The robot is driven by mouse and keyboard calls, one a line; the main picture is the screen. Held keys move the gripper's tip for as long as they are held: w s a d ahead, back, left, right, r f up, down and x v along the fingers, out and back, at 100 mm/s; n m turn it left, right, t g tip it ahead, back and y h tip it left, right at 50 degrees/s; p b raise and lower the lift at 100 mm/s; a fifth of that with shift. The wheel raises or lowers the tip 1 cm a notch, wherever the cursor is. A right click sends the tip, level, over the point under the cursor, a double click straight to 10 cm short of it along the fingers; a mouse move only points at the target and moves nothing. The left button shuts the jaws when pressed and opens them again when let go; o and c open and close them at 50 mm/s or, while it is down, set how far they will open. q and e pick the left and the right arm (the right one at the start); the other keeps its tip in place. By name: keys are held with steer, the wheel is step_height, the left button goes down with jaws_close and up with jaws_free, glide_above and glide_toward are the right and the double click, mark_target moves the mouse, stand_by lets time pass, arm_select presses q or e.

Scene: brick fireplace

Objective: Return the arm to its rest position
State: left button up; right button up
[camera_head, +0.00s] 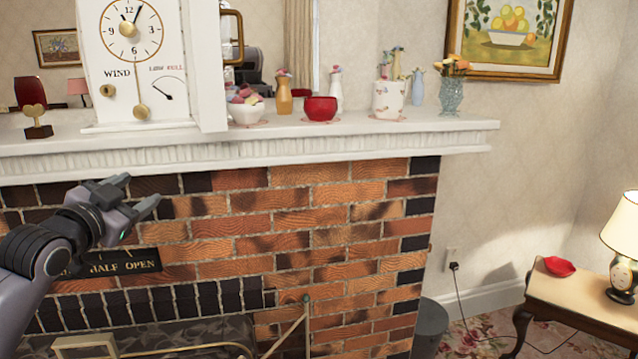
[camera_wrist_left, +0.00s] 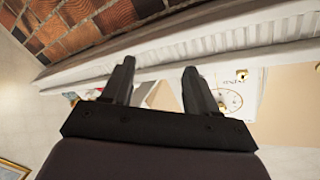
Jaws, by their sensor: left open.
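My left gripper (camera_head: 138,194) comes in from the left, in front of the brick fireplace (camera_head: 290,225) and below the mantel (camera_head: 330,141). Its two fingers are apart with nothing between them. In the left wrist view the open fingers of the left gripper (camera_wrist_left: 158,85) point toward the underside of the mantel (camera_wrist_left: 190,42). The white clock (camera_head: 135,65) stands upright on the mantel above the gripper, and its dial also shows in the left wrist view (camera_wrist_left: 230,100). My right gripper is not in view.
The mantel holds a red bowl (camera_head: 320,108), a white bowl (camera_head: 246,110), several vases and a gold heart ornament (camera_head: 36,120). A side table (camera_head: 585,310) with a lamp (camera_head: 622,250) and a red dish (camera_head: 559,266) stands at the right. A dark bin (camera_head: 430,325) stands beside the fireplace.

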arm_select(q)
steer(key=s+d+f+n+g, duration=0.1)
steer(key=s+d+f, duration=0.25)
steer(key=f, duration=0.65)
steer(key=s+d+f+n+g+h, duration=0.15)
steer(key=s+f, duration=0.25)
steer(key=f, duration=0.5)
steer(key=s+d+f+g+y, duration=0.1)
steer(key=s+d+f+g, duration=0.2)
steer(key=f, duration=0.7)
steer(key=s+d+f+n+g, duration=0.1)
steer(key=s+d+f, duration=0.1)
steer(key=s+f, duration=0.5)
steer(key=s+d+f+n+g, duration=0.1)
steer(key=s+d+f+n, duration=0.1)
steer(key=s+f, duration=0.6)
steer(key=s, duration=0.7)
steer(key=shift+s+d+f, duration=0.15)
steer(key=shift+s, duration=0.05)
